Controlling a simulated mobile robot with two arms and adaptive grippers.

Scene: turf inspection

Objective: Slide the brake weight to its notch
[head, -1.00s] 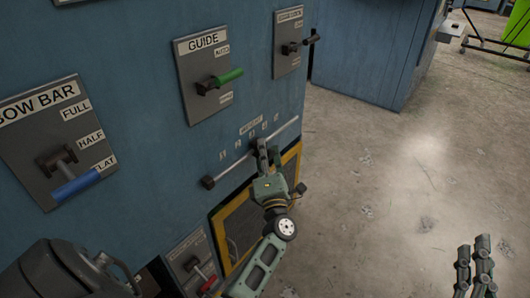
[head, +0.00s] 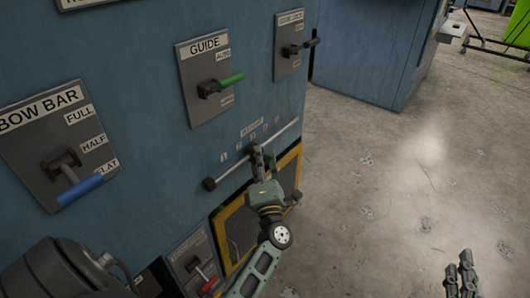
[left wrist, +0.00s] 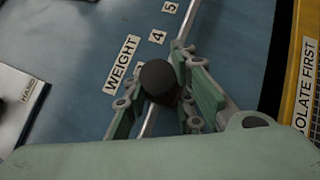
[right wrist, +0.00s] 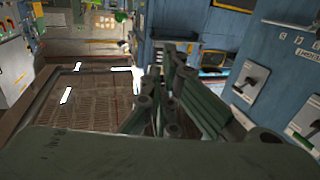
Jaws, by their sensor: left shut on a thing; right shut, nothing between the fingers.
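The brake weight, a dark block with a round black knob (left wrist: 157,77), sits on a slanted metal rail (head: 230,169) on the blue cabinet. My left gripper (head: 257,158) is shut on the weight, its fingers on either side of it in the left wrist view (left wrist: 160,98). Numbered plates run along the rail beneath a WEIGHT label (left wrist: 121,64). The 4 (left wrist: 158,37) and 5 (left wrist: 170,7) lie farther up the rail from the knob; a plate beside the knob is mostly hidden. My right gripper (head: 462,280) is shut and empty, low at the right, away from the cabinet.
A yellow-framed panel (head: 249,214) lies below the rail, and a red-handled lever (head: 209,284) lower left. The floor at right is open.

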